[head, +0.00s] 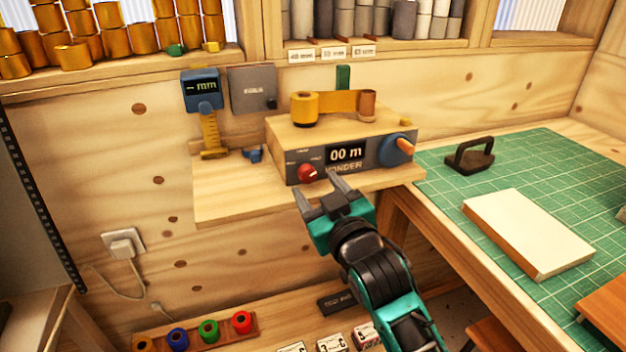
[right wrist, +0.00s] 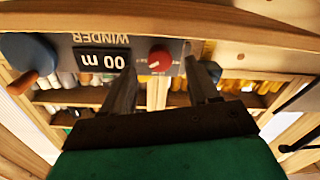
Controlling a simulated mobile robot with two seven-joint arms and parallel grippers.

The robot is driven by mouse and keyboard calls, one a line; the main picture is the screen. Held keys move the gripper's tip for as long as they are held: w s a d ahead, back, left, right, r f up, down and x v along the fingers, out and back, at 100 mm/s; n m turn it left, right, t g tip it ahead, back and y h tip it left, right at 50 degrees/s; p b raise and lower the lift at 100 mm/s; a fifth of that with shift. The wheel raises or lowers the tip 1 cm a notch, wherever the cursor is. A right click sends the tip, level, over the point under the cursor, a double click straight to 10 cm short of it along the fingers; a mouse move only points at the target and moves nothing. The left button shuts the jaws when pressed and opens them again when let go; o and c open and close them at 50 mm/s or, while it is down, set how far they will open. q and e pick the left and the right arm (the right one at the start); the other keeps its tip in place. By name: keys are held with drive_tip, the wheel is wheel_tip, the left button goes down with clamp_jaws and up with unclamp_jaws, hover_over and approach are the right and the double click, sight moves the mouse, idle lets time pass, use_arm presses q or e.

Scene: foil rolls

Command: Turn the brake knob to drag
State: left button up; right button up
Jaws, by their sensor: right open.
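The red brake knob (head: 307,173) sits on the front panel of the winder (head: 345,130), left of its "00 m" display (head: 346,153). My right gripper (head: 319,186) is open just in front of the panel, its fingers pointing at the knob. In the right wrist view, the knob (right wrist: 160,58) appears upside down between the two spread fingertips of the gripper (right wrist: 159,62), and no contact shows. The knob has a pale pointer mark, but the small labels around it are too blurred to read. My left gripper is not in view.
A blue crank with an orange handle (head: 403,146) is at the panel's right end. Gold foil (head: 338,102) spans two rolls on top of the winder. A wooden shelf (head: 240,200) carries the winder. A green cutting mat (head: 590,165) with a white board (head: 528,232) lies right.

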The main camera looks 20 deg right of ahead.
sight(309, 177)
drive_tip(key=shift+w+a, duration=0.1)
drive_tip(key=shift+w, duration=1.4)
drive_tip(key=c, duration=1)
